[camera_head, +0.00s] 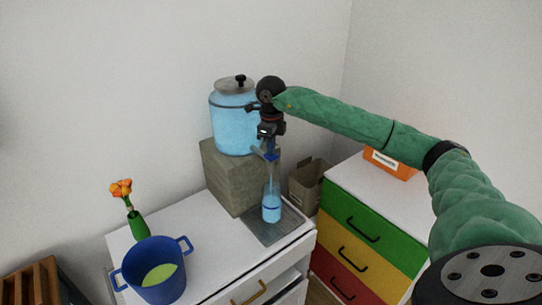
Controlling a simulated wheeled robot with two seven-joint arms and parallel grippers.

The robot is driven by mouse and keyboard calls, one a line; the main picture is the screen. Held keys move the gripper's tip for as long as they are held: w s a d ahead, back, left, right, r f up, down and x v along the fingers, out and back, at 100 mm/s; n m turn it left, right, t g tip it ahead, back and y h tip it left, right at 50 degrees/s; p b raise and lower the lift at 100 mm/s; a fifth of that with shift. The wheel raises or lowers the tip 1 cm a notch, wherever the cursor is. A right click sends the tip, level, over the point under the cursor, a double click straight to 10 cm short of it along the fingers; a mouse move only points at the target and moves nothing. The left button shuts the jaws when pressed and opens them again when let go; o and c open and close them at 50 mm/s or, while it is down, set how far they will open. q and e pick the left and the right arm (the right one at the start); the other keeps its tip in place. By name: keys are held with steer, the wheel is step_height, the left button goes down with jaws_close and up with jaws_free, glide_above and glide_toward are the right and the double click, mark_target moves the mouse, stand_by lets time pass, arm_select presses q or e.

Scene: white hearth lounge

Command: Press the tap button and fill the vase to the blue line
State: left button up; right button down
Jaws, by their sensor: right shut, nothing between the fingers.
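A glass dispenser (232,128) of light-blue water stands on a stone block at the back of the white cabinet. Its blue tap (262,154) juts out over the vase. The clear, narrow-necked vase (271,203) stands upright under the tap on a metal drip plate. It holds light-blue water in its lower part, and a darker blue line shows near the water's top; their exact relation is too small to tell. My right gripper (268,150) points down at the tap, shut and empty. It hides the tap's button. My left gripper is out of view.
The stone block (228,180) bears the dispenser. A blue pot (155,271) with yellow-green contents and a green vase with orange flowers (137,226) stand at the left. A coloured drawer unit (354,236) with an orange box (390,164) stands right, beside a cardboard bin (305,184).

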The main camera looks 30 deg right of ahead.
step_height(320, 180, up, 7)
steer(key=shift+f+p, duration=0.1)
steer(key=shift+p, duration=0.85)
